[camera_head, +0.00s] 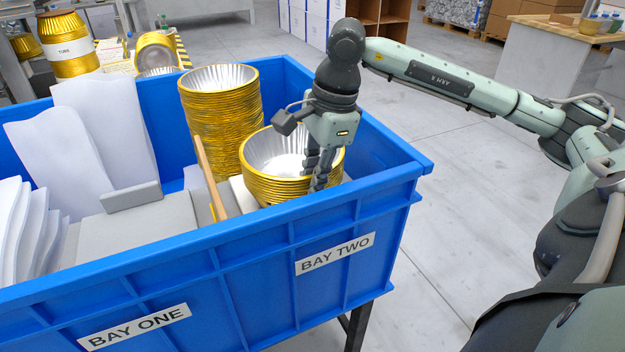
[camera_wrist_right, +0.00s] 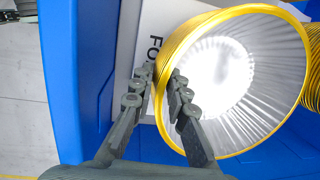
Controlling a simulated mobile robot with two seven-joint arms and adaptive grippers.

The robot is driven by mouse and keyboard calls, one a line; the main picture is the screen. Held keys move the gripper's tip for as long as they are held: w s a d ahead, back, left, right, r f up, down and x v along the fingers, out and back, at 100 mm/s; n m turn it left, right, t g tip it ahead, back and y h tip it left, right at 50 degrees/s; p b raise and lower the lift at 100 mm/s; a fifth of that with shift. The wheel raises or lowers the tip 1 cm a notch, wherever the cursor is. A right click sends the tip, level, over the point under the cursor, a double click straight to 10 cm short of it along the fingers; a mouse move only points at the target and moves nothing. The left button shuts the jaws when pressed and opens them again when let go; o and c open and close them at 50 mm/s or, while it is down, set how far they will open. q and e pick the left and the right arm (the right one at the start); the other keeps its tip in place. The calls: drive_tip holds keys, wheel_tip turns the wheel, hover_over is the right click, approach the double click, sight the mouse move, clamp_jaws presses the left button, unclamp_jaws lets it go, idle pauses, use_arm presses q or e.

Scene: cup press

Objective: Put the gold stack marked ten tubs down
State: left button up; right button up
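A short stack of gold tubs (camera_head: 270,180), silver inside, stands low in the BAY TWO end of the blue crate (camera_head: 405,180). It also fills the right of the right wrist view (camera_wrist_right: 235,80). My right gripper (camera_head: 318,172) reaches down at its right side. In the right wrist view its fingers (camera_wrist_right: 163,78) straddle the stack's rim and wall, one inside and one outside, and appear closed on it. I cannot see a mark reading ten tubs. Whether the stack's underside touches the crate floor is hidden. My left gripper is not in view.
A taller gold stack (camera_head: 220,110) stands just behind, close to the short one. A wooden divider (camera_head: 210,178) runs to its left. A white card with partly hidden letters (camera_wrist_right: 150,30) lies beside the stack. White bags (camera_head: 65,150) and grey boxes fill BAY ONE.

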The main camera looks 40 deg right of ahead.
drive_tip(key=o, duration=0.3)
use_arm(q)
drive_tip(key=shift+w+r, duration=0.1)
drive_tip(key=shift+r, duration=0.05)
